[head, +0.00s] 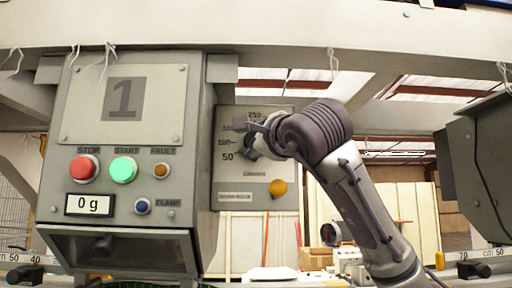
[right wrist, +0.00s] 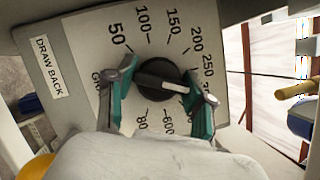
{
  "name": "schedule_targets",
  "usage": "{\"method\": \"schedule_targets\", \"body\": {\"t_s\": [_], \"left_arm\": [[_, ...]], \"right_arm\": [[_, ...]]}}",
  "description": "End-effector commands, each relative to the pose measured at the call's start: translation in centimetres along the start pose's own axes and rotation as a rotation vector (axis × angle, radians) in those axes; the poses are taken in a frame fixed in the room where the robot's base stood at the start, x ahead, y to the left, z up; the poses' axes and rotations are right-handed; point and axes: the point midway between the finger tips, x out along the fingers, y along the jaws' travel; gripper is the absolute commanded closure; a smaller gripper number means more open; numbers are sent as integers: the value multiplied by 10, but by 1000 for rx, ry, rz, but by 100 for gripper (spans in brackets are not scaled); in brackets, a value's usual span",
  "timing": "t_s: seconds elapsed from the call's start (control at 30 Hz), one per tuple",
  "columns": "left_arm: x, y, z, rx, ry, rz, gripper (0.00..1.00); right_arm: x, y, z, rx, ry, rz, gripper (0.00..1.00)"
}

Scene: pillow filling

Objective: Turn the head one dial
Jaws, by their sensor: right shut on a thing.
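The head one panel (head: 88,150) carries a large "1". On the plate to its right is a dial scale (head: 228,175) with numbers such as 50 and 100. My right gripper (head: 256,138) reaches that plate and covers most of the dial in the head view. In the right wrist view, the round black dial (right wrist: 150,94) has a white pointer bar (right wrist: 162,84) across it. The green-padded fingers of my right gripper (right wrist: 160,77) stand on either side of the dial, shut on it. Part of the scale is hidden behind the fingers. My left gripper is not in view.
The panel has a red stop button (head: 83,168), a lit green start button (head: 123,170), an amber fault light (head: 160,171), a blue clamp button (head: 142,206) and a display (head: 89,205) reading 0 g. An orange knob (head: 278,188) sits below the dial. A grey housing (head: 480,165) stands at right.

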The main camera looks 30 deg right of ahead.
Motion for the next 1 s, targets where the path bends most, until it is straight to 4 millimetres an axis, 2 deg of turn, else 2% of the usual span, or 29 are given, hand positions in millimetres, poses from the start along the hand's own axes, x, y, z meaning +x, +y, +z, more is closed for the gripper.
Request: {"method": "schedule_targets", "body": {"t_s": [0.57,0.6,0.7,0.73,1.0], "left_arm": [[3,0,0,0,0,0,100],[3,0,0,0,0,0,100],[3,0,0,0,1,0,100],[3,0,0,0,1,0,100],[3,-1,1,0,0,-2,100]], "right_arm": [[0,1,0,29,1,-10,82],[0,1,0,29,1,-10,42],[0,1,0,28,1,-10,25],[0,1,0,28,1,-10,21],[0,0,0,28,1,-11,21]]}}
